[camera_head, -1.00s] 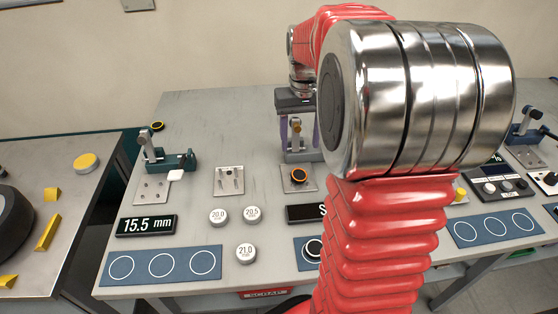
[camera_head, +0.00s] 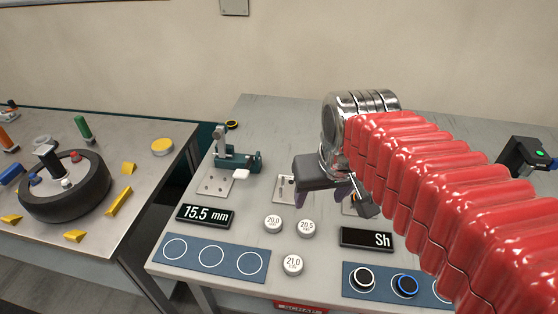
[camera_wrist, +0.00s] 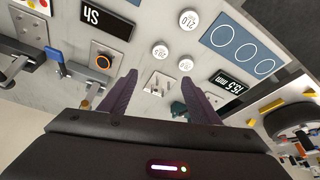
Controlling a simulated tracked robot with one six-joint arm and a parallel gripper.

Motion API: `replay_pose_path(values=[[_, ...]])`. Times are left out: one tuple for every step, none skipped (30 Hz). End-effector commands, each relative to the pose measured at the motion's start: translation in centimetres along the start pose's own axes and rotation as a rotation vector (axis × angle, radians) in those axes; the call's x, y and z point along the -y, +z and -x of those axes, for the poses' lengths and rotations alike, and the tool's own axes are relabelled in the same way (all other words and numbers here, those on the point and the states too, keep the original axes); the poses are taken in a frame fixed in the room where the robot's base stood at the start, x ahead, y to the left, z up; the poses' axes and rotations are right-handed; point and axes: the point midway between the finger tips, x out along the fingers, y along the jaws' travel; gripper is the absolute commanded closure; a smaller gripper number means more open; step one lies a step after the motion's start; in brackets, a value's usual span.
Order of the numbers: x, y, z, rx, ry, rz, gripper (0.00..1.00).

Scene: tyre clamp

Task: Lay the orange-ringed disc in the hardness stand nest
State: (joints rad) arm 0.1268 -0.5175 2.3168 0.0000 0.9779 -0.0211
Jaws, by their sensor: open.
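In the head view my gripper (camera_head: 335,202) is over the bench near the pegged metal plate.
A thickness gauge (camera_head: 232,155) stands left of my gripper. White weights (camera_head: 293,264) lie in front of it. A blue mat (camera_head: 360,278) holds a white-ringed and a blue-ringed disc (camera_head: 405,285). The left mat (camera_head: 190,262) is empty.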

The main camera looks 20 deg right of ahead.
Motion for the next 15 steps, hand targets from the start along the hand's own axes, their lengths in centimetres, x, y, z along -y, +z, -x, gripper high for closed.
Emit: replay_pose_path(values=[[0.8, 0.9, 0.3, -0.024, -0.008, 0.019, 0.44], [1.1, 1.4, 0.4, -0.035, -0.012, 0.028, 0.44], [1.6, 2.0, 0.5, -0.050, -0.018, 0.040, 0.44], [1.9, 2.5, 0.5, -0.062, -0.023, 0.048, 0.44], [2.2, 2.9, 0.6, -0.073, -0.027, 0.056, 0.44], [2.6, 3.5, 0.6, -0.087, -0.033, 0.066, 0.44], [2.8, 3.9, 0.6, -0.095, -0.037, 0.072, 0.44], [3.0, 4.2, 0.6, -0.103, -0.040, 0.078, 0.44], [3.3, 4.5, 0.6, -0.112, -0.044, 0.084, 0.44], [3.4, 4.8, 0.6, -0.117, -0.047, 0.088, 0.44], [3.5, 4.9, 0.6, -0.122, -0.049, 0.090, 0.44], [3.6, 5.1, 0.6, -0.126, -0.050, 0.093, 0.44], [3.6, 5.2, 0.6, -0.128, -0.051, 0.094, 0.44], [3.6, 5.2, 0.5, -0.128, -0.052, 0.095, 0.44], [3.7, 5.2, 0.5, -0.129, -0.052, 0.095, 0.44]])
